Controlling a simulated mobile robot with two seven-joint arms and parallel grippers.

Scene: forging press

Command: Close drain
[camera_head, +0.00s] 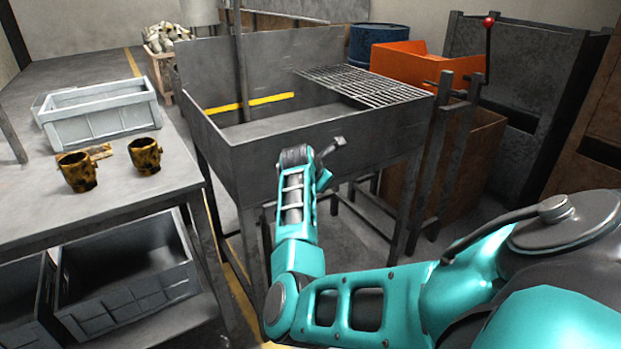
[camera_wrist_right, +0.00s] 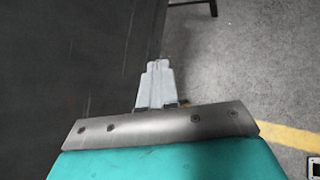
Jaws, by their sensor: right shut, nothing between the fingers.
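A dark grey metal tank (camera_head: 330,136) on legs stands in front of me, with a grating over its right part. I cannot make out a drain opening or drain valve for certain. My right arm comes in from the right, and its wrist end is at the tank's front wall. A small grey part (camera_head: 331,150) beside the wrist may be my gripper or a fitting; I cannot tell which. In the right wrist view my right gripper (camera_wrist_right: 157,72) is shut and empty, beside a dark flat surface. Contact cannot be judged. My left gripper is out of view.
A table (camera_head: 105,195) at left holds a grey crate (camera_head: 100,108) and two rusty cups (camera_head: 77,172) (camera_head: 145,156). Grey bins (camera_head: 125,285) sit below. A red-knobbed lever (camera_head: 489,22) rises at right, near an orange container (camera_head: 410,62) and a blue drum (camera_head: 372,42).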

